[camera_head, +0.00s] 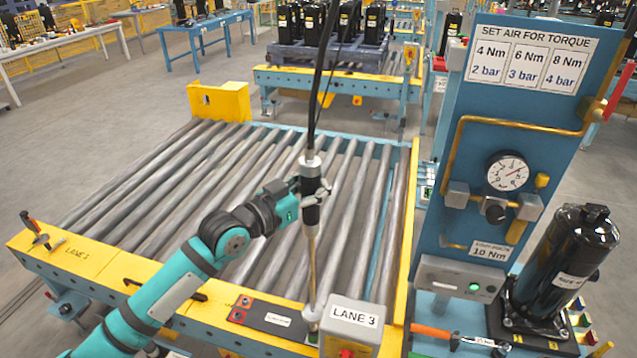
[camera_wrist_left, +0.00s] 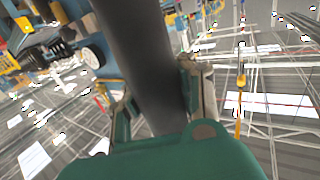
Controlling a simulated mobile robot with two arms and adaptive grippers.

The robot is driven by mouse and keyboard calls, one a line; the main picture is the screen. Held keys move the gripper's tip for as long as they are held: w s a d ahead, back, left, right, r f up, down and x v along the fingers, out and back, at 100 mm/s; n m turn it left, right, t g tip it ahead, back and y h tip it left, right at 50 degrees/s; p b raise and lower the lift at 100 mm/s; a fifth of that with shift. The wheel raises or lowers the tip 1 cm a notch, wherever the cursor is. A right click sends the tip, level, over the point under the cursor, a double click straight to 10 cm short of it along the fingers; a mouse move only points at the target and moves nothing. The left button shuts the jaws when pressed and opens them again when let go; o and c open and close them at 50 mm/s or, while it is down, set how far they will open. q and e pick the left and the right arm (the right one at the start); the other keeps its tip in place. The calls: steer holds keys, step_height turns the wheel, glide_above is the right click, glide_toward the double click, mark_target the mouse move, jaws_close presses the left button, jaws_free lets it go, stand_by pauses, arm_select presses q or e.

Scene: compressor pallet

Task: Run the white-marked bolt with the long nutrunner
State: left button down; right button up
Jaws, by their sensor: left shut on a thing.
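My left gripper (camera_head: 311,192) is shut around the black grip of the long nutrunner (camera_head: 311,240). The nutrunner hangs nearly upright, with a cable or hose rising from its top and a long thin shaft below. Its lower end is near the right end of a black plate on the front yellow rail, left of the LANE 3 box; I cannot tell whether it touches. In the left wrist view the dark nutrunner body (camera_wrist_left: 145,65) runs between the fingers (camera_wrist_left: 160,100). A black compressor (camera_head: 562,265) stands at the right. I cannot make out the white-marked bolt. My right gripper is not in view.
The blue air panel (camera_head: 500,130) with its gauge stands at the right, showing 10 Nm below. The LANE 3 box (camera_head: 354,316) is close to the shaft. An orange-handled tool (camera_head: 435,332) lies at the front right. The roller conveyor (camera_head: 190,170) is empty.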

mark_target(318, 162)
arm_select(q)
steer(key=shift+w+r+p, duration=0.15)
steer(key=shift+r+p, duration=0.65)
steer(key=shift+r, duration=0.15)
steer(key=shift+r+p, duration=1.15)
steer(key=shift+r, duration=0.55)
steer(key=shift+f, duration=0.1)
